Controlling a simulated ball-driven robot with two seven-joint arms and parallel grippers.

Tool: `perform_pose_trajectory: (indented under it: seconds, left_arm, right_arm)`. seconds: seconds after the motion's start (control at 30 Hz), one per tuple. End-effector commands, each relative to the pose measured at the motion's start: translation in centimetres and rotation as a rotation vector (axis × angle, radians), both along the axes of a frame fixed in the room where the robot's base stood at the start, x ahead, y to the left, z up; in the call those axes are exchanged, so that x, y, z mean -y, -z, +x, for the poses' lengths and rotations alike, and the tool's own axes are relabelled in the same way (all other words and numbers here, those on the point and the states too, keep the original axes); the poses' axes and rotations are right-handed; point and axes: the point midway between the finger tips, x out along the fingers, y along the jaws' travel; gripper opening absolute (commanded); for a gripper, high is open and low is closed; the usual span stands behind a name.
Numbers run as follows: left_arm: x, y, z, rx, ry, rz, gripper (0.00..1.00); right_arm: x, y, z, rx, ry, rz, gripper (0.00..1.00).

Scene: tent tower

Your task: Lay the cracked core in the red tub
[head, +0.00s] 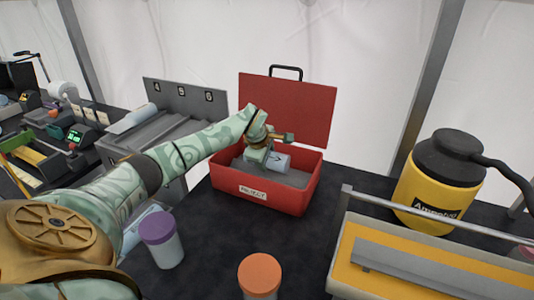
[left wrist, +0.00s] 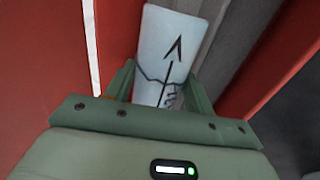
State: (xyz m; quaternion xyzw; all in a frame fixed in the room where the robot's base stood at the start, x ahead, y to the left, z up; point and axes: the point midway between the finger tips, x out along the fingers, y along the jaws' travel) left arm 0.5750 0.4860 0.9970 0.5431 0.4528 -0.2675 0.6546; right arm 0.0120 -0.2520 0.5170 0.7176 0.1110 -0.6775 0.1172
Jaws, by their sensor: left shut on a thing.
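The red tub (head: 262,202) is an open red case with a raised lid, a grey inside and a white label on its front. The cracked core (head: 276,161) is a pale blue-white cylinder; in the left wrist view the core (left wrist: 168,45) shows a black arrow and a jagged crack line. My left gripper (head: 262,154) reaches into the tub and is shut on the core. In the left wrist view its fingers (left wrist: 161,88) flank the core between red walls. I cannot tell whether the core touches the tub's floor. My right gripper is not in view.
A grey numbered rack (head: 180,90) stands behind my left arm. A purple-lidded jar (head: 160,238) and an orange-lidded jar (head: 260,275) stand in front of the tub. A yellow canister (head: 437,185) and a yellow-lined tray (head: 345,252) are at right.

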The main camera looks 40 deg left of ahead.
Motion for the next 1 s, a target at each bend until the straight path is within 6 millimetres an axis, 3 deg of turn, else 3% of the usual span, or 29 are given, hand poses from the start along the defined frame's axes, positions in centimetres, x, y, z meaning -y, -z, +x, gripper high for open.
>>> perform_pose_trajectory:
  seconds: [0.4,1.0]
  left_arm:
    - [-0.1,3.4,0.0,0.001,0.000,0.001,0.00]
    - [0.1,4.4,-0.2,-0.010,0.001,-0.003,0.00]
  right_arm:
    - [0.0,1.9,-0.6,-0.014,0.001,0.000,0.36]
    - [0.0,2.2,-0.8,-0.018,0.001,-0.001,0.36]
